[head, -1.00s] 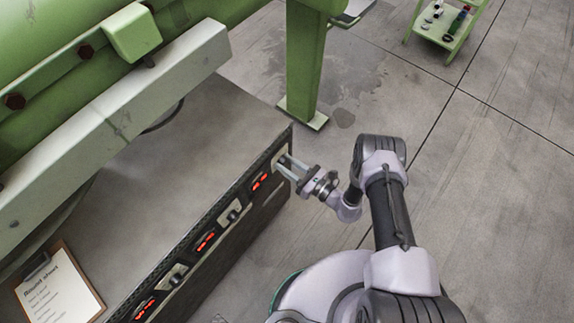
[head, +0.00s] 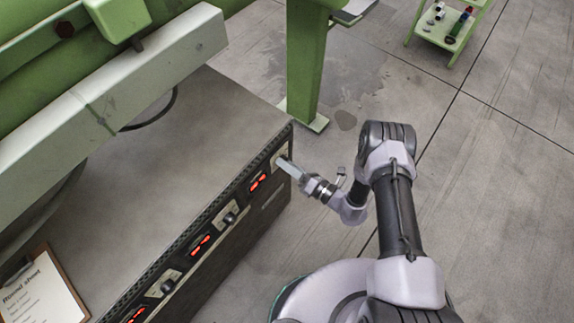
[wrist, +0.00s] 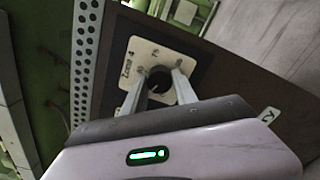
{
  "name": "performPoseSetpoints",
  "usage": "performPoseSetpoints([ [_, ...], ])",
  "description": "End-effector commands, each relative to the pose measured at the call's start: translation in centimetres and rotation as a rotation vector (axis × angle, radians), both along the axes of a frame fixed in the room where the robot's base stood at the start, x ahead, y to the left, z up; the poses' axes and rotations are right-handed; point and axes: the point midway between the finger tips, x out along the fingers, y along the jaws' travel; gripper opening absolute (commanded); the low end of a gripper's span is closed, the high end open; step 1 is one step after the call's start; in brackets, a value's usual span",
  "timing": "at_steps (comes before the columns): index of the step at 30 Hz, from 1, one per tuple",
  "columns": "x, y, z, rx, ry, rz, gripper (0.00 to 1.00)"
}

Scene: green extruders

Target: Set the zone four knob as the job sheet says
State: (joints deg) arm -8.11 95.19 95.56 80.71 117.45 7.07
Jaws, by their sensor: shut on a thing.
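The zone four knob (wrist: 158,82) is dark and round on a pale plate (wrist: 150,52) marked "Zone 4" in the wrist view. My gripper (wrist: 158,90) is shut on the knob, one finger on each side of it. In the head view my gripper (head: 284,163) reaches the far right end of the control box (head: 215,262), and its fingers hide the knob there.
Other knobs (head: 229,218) and red lit displays (head: 200,244) line the box front. A green post (head: 305,70) stands behind my gripper. A green shelf stand (head: 440,38) with small items is at the top right. The floor right of the box is clear.

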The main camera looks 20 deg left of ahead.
Motion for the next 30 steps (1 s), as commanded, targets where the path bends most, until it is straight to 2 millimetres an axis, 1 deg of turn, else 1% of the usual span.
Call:
performPoseSetpoints([
  [9,-0.15,0.02,-0.10,0.024,0.065,0.003,0.00],
  [22,-0.17,0.03,-0.08,0.027,0.070,0.003,0.00],
  [23,-0.17,0.03,-0.08,0.026,0.070,0.003,0.40],
  [24,-0.16,0.02,-0.08,0.026,0.070,0.003,0.48],
  [25,-0.15,0.02,-0.07,0.027,0.070,0.003,0.54],
  [26,-0.13,0.02,-0.06,0.027,0.069,0.003,0.56],
  [30,-0.09,0.01,-0.03,0.027,0.069,0.002,0.56],
])
